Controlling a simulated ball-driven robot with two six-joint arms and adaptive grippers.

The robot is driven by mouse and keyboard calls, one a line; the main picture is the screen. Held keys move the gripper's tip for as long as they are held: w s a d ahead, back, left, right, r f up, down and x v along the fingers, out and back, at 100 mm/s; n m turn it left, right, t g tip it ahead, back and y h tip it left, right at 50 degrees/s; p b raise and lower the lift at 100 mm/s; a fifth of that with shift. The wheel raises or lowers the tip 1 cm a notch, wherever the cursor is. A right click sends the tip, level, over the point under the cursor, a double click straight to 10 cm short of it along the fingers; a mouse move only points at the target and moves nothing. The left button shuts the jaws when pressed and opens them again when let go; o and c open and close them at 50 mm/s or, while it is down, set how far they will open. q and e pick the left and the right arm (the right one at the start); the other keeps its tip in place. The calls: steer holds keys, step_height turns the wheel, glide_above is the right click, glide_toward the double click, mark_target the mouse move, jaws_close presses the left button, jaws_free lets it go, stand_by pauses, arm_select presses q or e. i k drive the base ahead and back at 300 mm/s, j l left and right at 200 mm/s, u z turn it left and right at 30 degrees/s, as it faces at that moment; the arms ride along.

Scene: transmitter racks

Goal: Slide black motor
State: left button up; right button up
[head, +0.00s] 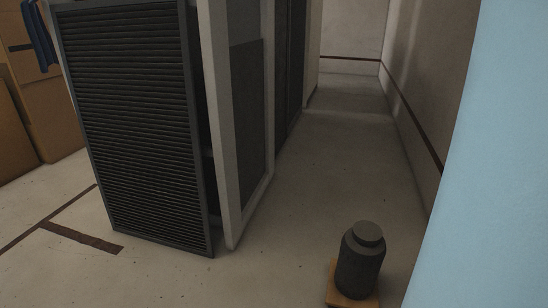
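A tall rack (130,125) with a black louvred panel stands left of centre. A light blue surface (490,170) fills the right edge, close to the motor. A clear floor aisle (335,160) runs back between rack and wall. Cardboard boxes (45,110) stand far left.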

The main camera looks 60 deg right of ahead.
mark_target(353, 279)
steer(key=z, duration=2.65)
steer(key=i+j+z, duration=0.1)
steer(key=z, duration=0.6)
steer(key=i+j+z, duration=0.45)
steer(key=j, duration=0.2)
steer(key=j+z, duration=0.2)
steer(key=j, duration=0.15)
steer(key=i+j+z, duration=0.2)
steer(key=j, duration=0.2)
steer(key=i+j, duration=0.1)
steer(key=j, duration=0.6)
steer(key=i+j, duration=0.1)
steer(key=j, duration=0.65)
steer(key=i+z, duration=0.05)
